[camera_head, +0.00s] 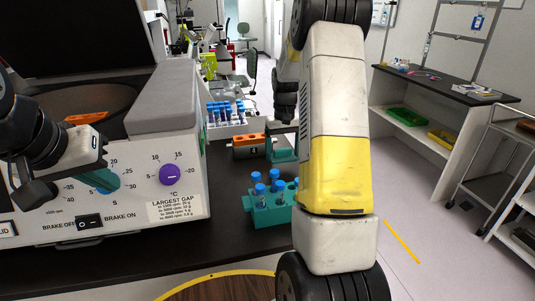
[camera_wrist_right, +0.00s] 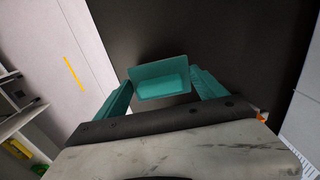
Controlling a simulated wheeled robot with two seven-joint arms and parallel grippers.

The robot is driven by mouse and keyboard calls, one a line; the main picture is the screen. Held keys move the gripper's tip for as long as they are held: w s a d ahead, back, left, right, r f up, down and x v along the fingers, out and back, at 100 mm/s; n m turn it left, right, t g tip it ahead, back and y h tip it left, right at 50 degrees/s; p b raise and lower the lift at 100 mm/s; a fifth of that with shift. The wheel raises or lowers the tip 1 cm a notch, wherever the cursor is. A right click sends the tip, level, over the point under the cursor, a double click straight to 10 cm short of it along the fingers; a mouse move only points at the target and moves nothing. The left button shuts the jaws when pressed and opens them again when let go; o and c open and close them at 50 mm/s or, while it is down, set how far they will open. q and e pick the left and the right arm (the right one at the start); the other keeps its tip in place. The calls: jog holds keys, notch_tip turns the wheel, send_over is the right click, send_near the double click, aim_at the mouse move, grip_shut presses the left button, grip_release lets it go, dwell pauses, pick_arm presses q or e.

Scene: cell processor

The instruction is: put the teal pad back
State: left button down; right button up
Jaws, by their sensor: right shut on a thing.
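The teal pad (camera_wrist_right: 160,77) is a small flat rectangular piece with a raised edge. In the right wrist view it sits between the two teal fingers of my right gripper (camera_wrist_right: 160,88), which is shut on it. In the head view that gripper (camera_head: 284,148) shows small behind my yellow and white arm link, above the dark bench by the orange-topped block. The pad cannot be told apart from the teal fingers there. My left gripper (camera_head: 106,181) is in front of the centrifuge panel, its teal fingers overlapping a dial. Their opening cannot be made out.
The centrifuge (camera_head: 140,190) with a purple knob fills the left. A teal rack (camera_head: 268,214) with several blue-capped tubes stands on the dark bench (camera_head: 232,240). The orange-topped block (camera_head: 246,146) and a rack of more blue-capped tubes (camera_head: 226,112) stand behind. Open floor lies right.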

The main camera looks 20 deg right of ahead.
aim_at(283, 157)
jog(key=shift+f, duration=1.75)
jog(key=shift+f, duration=0.1)
jog(key=o, duration=1.3)
jog(key=shift+c, duration=0.2)
notch_tip(283, 157, up, 12)
jog(key=shift+s+r, duration=0.1)
jog(key=s+a+r+t, duration=0.2)
jog(key=s+a+r, duration=0.3)
jog(key=s+r, duration=0.15)
jog(key=s+a+r+t, duration=0.1)
jog(key=s+a, duration=0.2)
jog(key=s, duration=0.4)
jog(key=s+a+r+t+y, duration=0.1)
jog(key=s+a, duration=0.2)
jog(key=s, duration=0.4)
jog(key=s+a+r+n+t+y, duration=0.1)
jog(key=s+a+t, duration=0.1)
jog(key=s+a, duration=0.2)
jog(key=s, duration=0.2)
jog(key=shift+s+r, duration=0.2)
jog(key=shift+s, duration=0.2)
jog(key=shift+d, duration=0.1)
